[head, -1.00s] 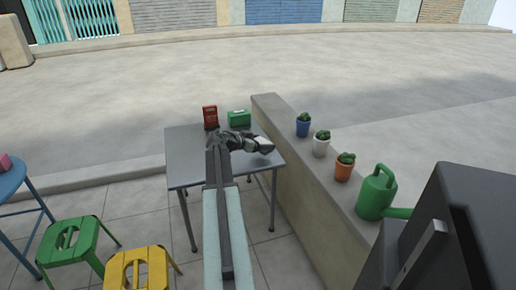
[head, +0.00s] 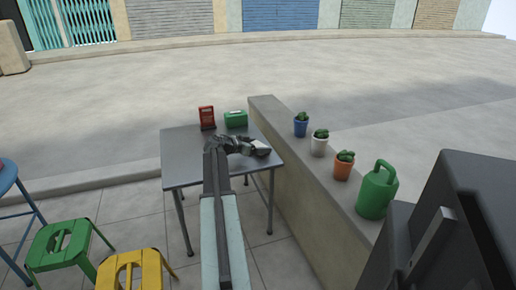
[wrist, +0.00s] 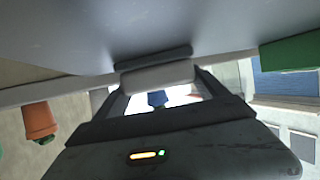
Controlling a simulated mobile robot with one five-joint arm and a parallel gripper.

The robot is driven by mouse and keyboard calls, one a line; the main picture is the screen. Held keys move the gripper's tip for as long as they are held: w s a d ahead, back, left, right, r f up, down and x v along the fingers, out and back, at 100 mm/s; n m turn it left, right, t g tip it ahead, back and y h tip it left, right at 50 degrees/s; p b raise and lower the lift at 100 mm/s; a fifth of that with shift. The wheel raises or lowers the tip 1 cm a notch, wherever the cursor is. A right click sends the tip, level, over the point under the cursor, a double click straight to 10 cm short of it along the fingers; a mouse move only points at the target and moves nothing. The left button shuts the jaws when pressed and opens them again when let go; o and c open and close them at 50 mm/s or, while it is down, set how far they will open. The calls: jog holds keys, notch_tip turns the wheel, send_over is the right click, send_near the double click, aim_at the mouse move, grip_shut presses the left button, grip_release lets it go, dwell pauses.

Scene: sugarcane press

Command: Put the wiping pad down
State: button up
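The wiping pad (wrist: 157,79) is a pale block with a dark strip along one side. In the wrist view it sits between the two fingers of my gripper (wrist: 160,92), which is shut on it. The dark strip faces the grey table top (wrist: 70,28), very close to it; I cannot tell whether it touches. In the head view my gripper (head: 254,148) is low over the right side of the grey table (head: 183,168), and the pad shows only as a small pale patch beside it.
A red box (head: 206,117) and a green box (head: 236,119) stand at the table's back. A low wall (head: 290,165) on the right bears potted cacti and a green watering can (head: 377,191). A green stool (head: 62,245) and a yellow stool (head: 133,270) stand at front left.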

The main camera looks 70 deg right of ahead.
jog(key=shift+o, duration=1.1)
jog(key=shift+r, duration=0.25)
jog(key=p+v, duration=0.5)
jog(key=v, duration=0.6)
jog(key=shift+a+r, duration=0.15)
jog(key=shift+w+a, duration=0.2)
jog(key=shift+a, duration=0.05)
